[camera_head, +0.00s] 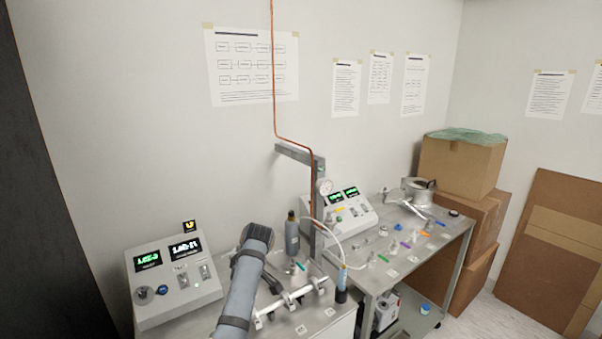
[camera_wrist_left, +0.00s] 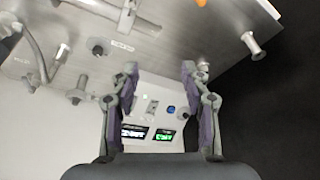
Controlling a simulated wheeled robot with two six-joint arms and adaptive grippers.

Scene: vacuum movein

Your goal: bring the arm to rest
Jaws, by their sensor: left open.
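My left arm (camera_head: 246,285) rises from the bottom of the head view, over the front of the near bench. In the left wrist view the two fingers of my left gripper (camera_wrist_left: 159,72) stand wide apart. The gripper is open, and nothing is held between the fingers. In the head view its fingertips cannot be made out clearly. My right gripper is in neither view.
A control box (camera_head: 158,302) with lit displays stands left of my arm; it also shows between the fingers in the wrist view (camera_wrist_left: 148,112). A metal pipe assembly (camera_head: 290,297), a dark bottle (camera_head: 292,238) and a post (camera_head: 317,215) stand close right. Cardboard boxes (camera_head: 455,168) stack farther right.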

